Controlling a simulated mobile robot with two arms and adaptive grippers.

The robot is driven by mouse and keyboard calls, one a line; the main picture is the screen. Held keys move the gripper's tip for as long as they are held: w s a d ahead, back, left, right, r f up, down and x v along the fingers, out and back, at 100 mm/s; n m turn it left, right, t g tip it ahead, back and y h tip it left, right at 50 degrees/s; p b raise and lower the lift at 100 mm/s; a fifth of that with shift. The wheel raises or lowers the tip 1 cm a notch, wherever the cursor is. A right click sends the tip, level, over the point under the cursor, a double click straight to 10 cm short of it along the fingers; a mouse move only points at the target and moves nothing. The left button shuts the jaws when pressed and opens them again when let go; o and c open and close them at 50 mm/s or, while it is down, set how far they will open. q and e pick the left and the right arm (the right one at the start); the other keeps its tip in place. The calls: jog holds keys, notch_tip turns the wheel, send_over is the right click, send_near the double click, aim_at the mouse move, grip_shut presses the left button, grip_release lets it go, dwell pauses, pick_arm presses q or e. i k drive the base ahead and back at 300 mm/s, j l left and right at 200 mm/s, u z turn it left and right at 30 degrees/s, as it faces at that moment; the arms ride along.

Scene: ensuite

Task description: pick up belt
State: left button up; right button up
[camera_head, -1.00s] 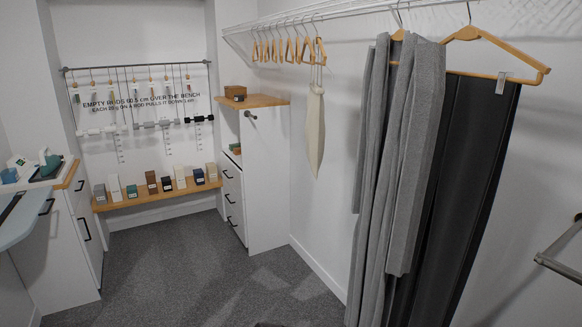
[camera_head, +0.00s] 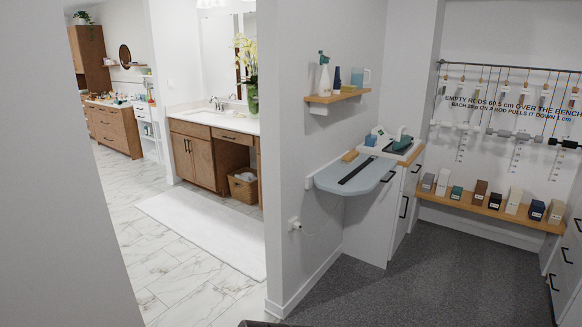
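A long flat black strip (camera_head: 358,170) lies on a pale blue-grey fold-out board (camera_head: 334,184) on the wall right of centre. It looks like the belt, but I cannot tell for sure at this size. It lies slantwise across the board, with nothing touching it that I can see. Neither of my grippers is in view.
A white tray (camera_head: 415,152) with small items sits on the cabinet behind the board. A small wall shelf (camera_head: 336,97) hangs above. A bench (camera_head: 438,196) with several boxes stands at right. Grey carpet (camera_head: 440,275) is clear; a wall end (camera_head: 290,294) separates it from the bathroom.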

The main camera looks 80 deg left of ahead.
aim_at(343, 181)
jog(key=u, duration=2.25)
jog(key=i+l+z, duration=0.15)
jog(key=i, duration=0.75)
